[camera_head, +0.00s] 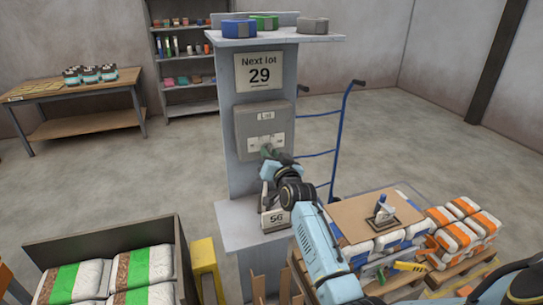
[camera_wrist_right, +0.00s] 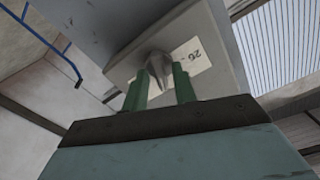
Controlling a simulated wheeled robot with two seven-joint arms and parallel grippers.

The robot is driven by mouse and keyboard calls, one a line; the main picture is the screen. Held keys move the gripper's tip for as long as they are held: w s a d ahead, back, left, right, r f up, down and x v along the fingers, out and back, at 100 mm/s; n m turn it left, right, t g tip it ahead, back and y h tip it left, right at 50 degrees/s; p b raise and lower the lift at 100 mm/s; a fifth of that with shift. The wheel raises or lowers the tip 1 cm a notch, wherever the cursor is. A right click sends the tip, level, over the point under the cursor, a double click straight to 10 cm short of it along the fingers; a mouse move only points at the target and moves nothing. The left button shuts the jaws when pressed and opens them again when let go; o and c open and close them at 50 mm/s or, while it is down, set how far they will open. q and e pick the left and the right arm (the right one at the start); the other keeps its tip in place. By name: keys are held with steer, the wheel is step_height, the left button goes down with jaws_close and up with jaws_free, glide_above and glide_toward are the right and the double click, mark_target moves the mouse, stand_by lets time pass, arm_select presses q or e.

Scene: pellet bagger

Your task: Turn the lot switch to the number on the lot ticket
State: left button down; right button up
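The lot ticket (camera_head: 259,72) is a pale card on the grey column, reading "Next lot 29". Below it is the grey lot switch box (camera_head: 242,128), with a "Lot" plate and two small white number labels. My right gripper (camera_head: 270,153) is at the lower part of the box and covers the knob in the head view. In the right wrist view its two green fingers (camera_wrist_right: 160,85) stand on either side of the grey pointed switch knob (camera_wrist_right: 158,64) and appear closed on it. A tilted white number label (camera_wrist_right: 190,56) shows beside the knob. My left gripper is out of view.
A card reading "56" (camera_head: 275,219) stands on the column's lower ledge. Blue, green and grey blocks (camera_head: 264,22) sit on the top shelf. A blue hand truck (camera_head: 341,135) stands behind. Bag stacks (camera_head: 462,232) are at right; a bin of bags (camera_head: 105,238) is at lower left.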

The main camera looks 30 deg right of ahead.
steer(key=shift+o, duration=0.4)
steer(key=v, duration=1.3)
steer(key=shift+s, duration=0.2)
steer(key=shift+a+b, duration=0.15)
steer(key=shift+b, duration=0.15)
steer(key=s+a+f+n+g+y+b, duration=0.1)
steer(key=s+a+f+n+g+b, duration=0.15)
steer(key=f, duration=1.05)
steer(key=s+a+f+n+g+y+b, duration=0.1)
steer(key=s+a+f+g, duration=0.25)
steer(key=f, duration=1.05)
steer(key=s+a+f+n+g+y+b, duration=0.15)
steer(key=s+a+f, duration=0.25)
steer(key=f, duration=0.9)
steer(key=s+a+f+n+g+b, duration=0.25)
steer(key=s+f+g, duration=0.25)
steer(key=s+f, duration=1.25)
steer(key=s+f+n+g+b, duration=0.1)
steer(key=s+f+g, duration=0.1)
steer(key=s, duration=0.7)
steer(key=s+d+f+n+g+b, duration=0.1)
steer(key=s+f, duration=0.4)
steer(key=s, duration=0.5)
steer(key=shift+s+d+f+g, duration=0.2)
steer(key=shift+s+d+g, duration=0.05)
steer(key=shift+g, duration=0.3)
